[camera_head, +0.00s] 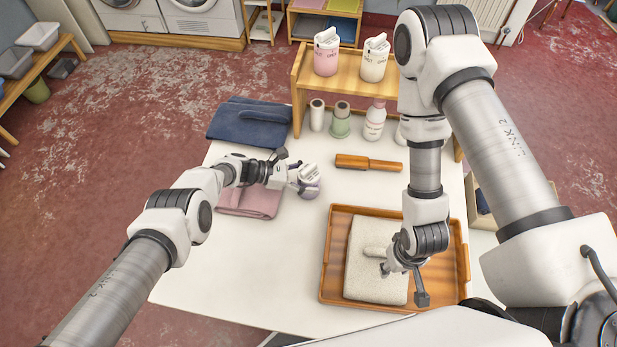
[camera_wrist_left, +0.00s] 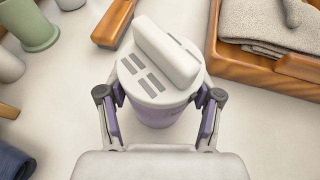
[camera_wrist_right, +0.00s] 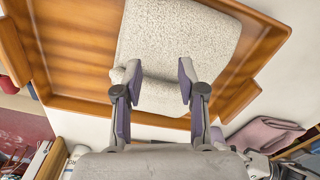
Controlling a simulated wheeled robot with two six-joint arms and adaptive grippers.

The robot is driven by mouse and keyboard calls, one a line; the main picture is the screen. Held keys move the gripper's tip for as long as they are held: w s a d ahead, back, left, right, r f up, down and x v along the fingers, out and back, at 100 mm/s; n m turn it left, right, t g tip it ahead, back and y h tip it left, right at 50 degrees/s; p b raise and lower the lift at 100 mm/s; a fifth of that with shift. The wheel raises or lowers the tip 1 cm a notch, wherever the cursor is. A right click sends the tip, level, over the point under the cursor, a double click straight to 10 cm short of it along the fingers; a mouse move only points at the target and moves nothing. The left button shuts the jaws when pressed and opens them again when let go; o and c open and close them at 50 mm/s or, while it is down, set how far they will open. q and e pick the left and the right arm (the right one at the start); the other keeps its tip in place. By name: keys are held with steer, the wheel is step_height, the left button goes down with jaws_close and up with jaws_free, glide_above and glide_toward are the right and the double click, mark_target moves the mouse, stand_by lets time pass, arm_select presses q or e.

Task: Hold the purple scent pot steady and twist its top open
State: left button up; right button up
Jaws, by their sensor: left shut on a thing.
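The purple scent pot (camera_head: 311,192) stands on the white table, right of the pink cloth. In the left wrist view its purple body (camera_wrist_left: 158,112) shows below a white lid (camera_wrist_left: 150,88) with grey slots and a thick raised bar across it. The lid sits on the pot. My left gripper (camera_wrist_left: 160,95) is shut around the pot, one finger on each side. My right gripper (camera_wrist_right: 159,75) is over the wooden tray, well away from the pot. Its fingers are apart, with nothing gripped between them.
The wooden tray (camera_head: 334,222) holds a folded beige towel (camera_head: 365,283) with a short rounded piece on it. A wooden-handled tool (camera_head: 368,162) lies behind. Pink (camera_head: 250,203) and blue (camera_head: 240,122) cloths lie left.

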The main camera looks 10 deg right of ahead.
stand_by(0.4)
steer(key=shift+a+f+g, duration=0.45)
steer(key=shift+a+g, duration=0.1)
steer(key=shift+g, duration=0.45)
steer(key=shift+w+a+m+g, duration=0.2)
steer(key=shift+m+g, duration=0.1)
steer(key=shift+g, duration=0.4)
steer(key=w+m, duration=0.2)
steer(key=w, duration=0.4)
steer(key=w+a+r+m, duration=0.1)
steer(key=w+m, duration=0.1)
steer(key=w, duration=0.3)
steer(key=w+a+r+m, duration=0.1)
steer(key=w+m, duration=0.1)
steer(key=w, duration=0.4)
steer(key=shift+w+a+r, duration=0.1)
steer(key=shift+w+a, duration=0.1)
steer(key=shift+w, duration=0.1)
steer(key=w+a+r+m+y, duration=0.25)
steer(key=w+r, duration=0.35)
steer(key=w, duration=0.5)
steer(key=m+t+y, duration=0.1)
steer(key=m, duration=0.1)
glide_toward(311, 166)
steer(key=x, duration=0.9)
jaws_close()
